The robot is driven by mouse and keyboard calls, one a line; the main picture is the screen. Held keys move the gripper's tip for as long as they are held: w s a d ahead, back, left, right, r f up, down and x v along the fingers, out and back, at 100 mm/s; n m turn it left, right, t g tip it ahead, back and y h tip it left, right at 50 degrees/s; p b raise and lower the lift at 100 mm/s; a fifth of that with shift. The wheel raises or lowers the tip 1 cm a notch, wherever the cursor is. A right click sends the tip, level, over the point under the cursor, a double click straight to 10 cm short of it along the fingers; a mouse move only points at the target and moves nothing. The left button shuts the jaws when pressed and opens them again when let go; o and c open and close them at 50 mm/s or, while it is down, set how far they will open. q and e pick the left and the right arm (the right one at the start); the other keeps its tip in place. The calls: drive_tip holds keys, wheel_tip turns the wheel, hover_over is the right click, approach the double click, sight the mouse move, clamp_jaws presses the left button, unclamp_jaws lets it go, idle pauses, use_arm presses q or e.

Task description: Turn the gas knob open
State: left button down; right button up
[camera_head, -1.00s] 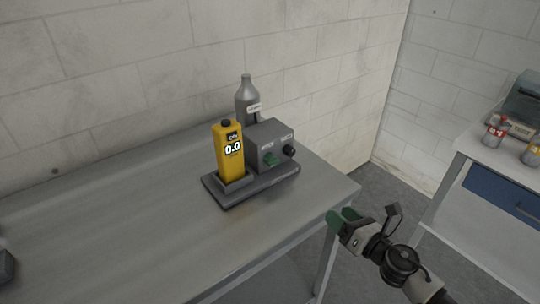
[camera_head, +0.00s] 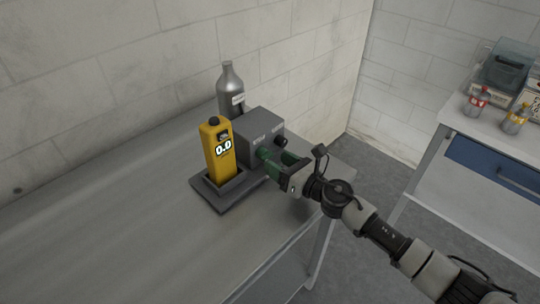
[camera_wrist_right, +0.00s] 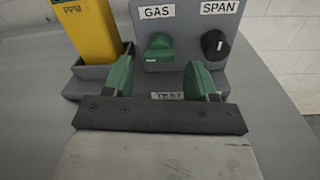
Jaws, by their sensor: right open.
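The grey control box (camera_head: 258,133) stands on a dark base on the table. In the right wrist view its front has a green knob under the label GAS (camera_wrist_right: 158,46) and a black knob under the label SPAN (camera_wrist_right: 215,45). My right gripper (camera_head: 272,160) is at the front of the box. Its green fingers (camera_wrist_right: 160,75) are open and empty in the wrist view, one on each side of the gas knob's line and short of it. In the head view the fingers hide most of the gas knob. My left gripper is not in view.
A yellow gas meter (camera_head: 216,160) reading 0.0 stands in a holder left of the box, close to the left finger. A grey bottle (camera_head: 230,85) is behind. The table's left side (camera_head: 110,220) is clear. A side bench (camera_head: 505,135) holds bottles.

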sight(270, 157)
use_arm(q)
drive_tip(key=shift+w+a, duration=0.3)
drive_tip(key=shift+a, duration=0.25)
use_arm(e)
drive_tip(key=shift+x, duration=1.65)
drive_tip(key=c, duration=0.7)
drive_tip(key=shift+c, duration=0.2)
